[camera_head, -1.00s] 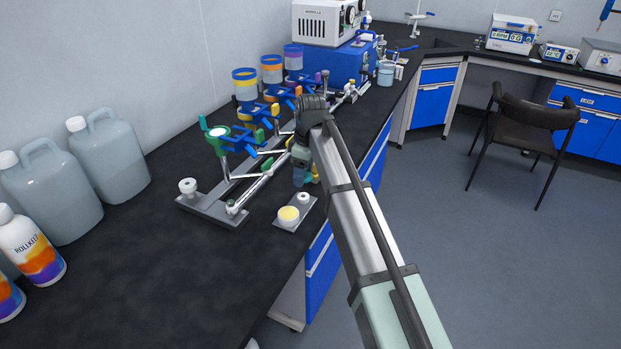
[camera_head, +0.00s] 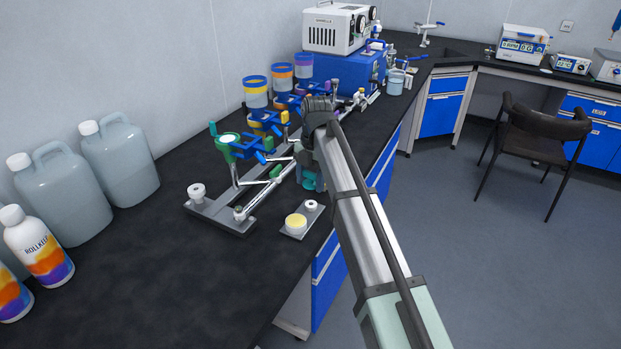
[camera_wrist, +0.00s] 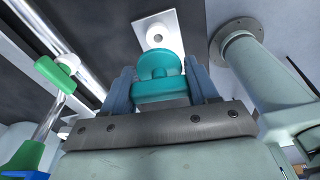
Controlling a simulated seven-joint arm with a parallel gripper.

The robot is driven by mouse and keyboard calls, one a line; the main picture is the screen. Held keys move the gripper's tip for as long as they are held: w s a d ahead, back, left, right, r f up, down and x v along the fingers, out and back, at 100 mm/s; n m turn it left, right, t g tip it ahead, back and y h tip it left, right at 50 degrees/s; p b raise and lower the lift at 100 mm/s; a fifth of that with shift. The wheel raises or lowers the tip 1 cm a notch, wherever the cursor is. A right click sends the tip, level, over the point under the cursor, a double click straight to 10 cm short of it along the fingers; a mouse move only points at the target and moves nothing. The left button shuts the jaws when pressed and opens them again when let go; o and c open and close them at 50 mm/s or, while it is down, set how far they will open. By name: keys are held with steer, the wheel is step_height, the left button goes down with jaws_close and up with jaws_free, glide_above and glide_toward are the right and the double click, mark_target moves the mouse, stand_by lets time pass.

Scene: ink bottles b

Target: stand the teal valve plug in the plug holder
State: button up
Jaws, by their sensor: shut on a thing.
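My gripper (camera_wrist: 160,88) is shut on the teal valve plug (camera_wrist: 160,66), which sits between its two blue-grey fingers in the wrist view. The plug shows a rounded teal head with a wider teal part nearer the palm. In the head view, my gripper (camera_head: 312,182) hangs near the bench's front edge, with a bit of teal at its end. A small pale plate with a white ring, which looks like the plug holder (camera_head: 311,205), lies just below it in the picture. The holder (camera_wrist: 158,30) also shows beyond the plug in the wrist view, apart from it. The plug's far end is hidden.
A yellow-topped round pad (camera_head: 296,221) lies beside the ring on the same plate. Left of my gripper stands a grey rack (camera_head: 222,214) with rods, colored valves and cups. Large jugs (camera_head: 120,160) stand at the left.

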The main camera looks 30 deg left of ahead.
steer(key=shift+n, duration=0.7)
steer(key=shift+f, duration=0.2)
steer(key=shift+f, duration=2.3)
steer(key=shift+f, duration=1.15)
steer(key=o, duration=1.2)
steer(key=shift+o, duration=0.2)
